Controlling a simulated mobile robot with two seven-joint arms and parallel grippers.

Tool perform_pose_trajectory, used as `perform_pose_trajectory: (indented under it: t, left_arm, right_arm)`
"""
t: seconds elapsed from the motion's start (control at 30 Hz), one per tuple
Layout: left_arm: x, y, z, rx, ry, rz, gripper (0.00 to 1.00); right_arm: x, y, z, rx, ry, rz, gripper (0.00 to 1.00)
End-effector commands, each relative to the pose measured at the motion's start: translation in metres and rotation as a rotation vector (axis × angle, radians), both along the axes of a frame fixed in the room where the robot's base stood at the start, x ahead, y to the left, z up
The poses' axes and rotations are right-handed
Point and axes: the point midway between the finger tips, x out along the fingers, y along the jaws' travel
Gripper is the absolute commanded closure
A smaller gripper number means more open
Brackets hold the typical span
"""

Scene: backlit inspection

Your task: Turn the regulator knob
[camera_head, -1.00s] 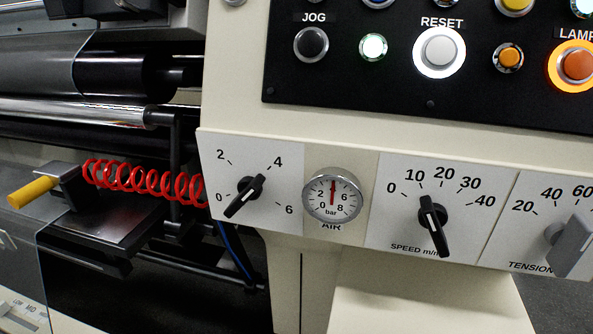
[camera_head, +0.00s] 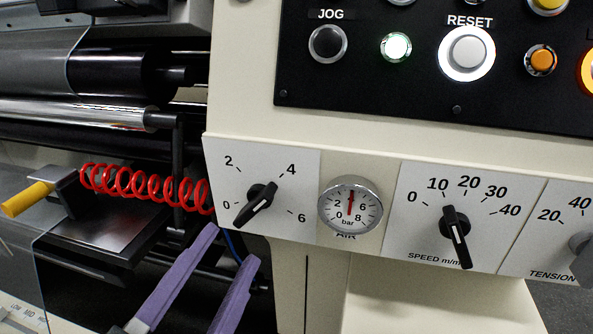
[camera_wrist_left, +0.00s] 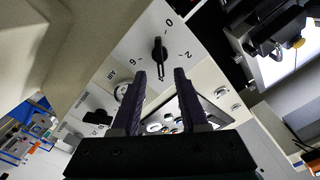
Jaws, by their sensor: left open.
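The regulator knob (camera_head: 257,203) is a black bar-shaped knob on a pale plate marked 0, 2, 4 and 6, left of the AIR gauge (camera_head: 350,205). Its bar slants from upper right to lower left. My left gripper (camera_head: 231,246) has two purple fingers, spread apart and empty. In the head view its tips are below and left of the knob, apart from it. In the left wrist view the knob (camera_wrist_left: 160,50) lies ahead, roughly in line with the gap between the fingertips (camera_wrist_left: 160,74). My right gripper is out of view.
A speed knob (camera_head: 456,235) is right of the gauge, and a grey tension knob (camera_head: 584,255) is at the right edge. A black button panel (camera_head: 400,80) is above. A red coiled hose (camera_head: 145,185) and yellow handle (camera_head: 28,198) are at left.

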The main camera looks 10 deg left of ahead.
Motion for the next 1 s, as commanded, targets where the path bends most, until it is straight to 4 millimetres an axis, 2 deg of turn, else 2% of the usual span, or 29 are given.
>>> perform_pose_trajectory:
  t: [0.1, 0.3, 0.47, 0.7, 0.77, 1.0]
  left_arm:
    - [0.026, -0.001, 0.001, -0.002, -0.005, 0.001, 0.56]
    - [0.056, -0.002, 0.000, -0.001, -0.001, 0.000, 0.56]
    - [0.066, -0.002, 0.000, -0.002, 0.001, 0.001, 0.56]
    - [0.068, -0.002, 0.000, -0.002, 0.001, 0.000, 0.56]
    - [0.068, -0.002, 0.000, -0.002, 0.001, 0.000, 0.61]
    - [0.067, -0.002, 0.000, -0.002, 0.001, 0.000, 0.88]
  right_arm:
    - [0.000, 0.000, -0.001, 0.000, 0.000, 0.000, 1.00]
    - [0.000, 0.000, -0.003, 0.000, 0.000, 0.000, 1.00]
    - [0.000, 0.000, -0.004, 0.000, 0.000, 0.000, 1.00]
    - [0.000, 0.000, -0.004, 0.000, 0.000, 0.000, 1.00]
    - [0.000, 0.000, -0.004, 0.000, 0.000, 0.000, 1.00]
    - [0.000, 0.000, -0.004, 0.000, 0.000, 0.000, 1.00]
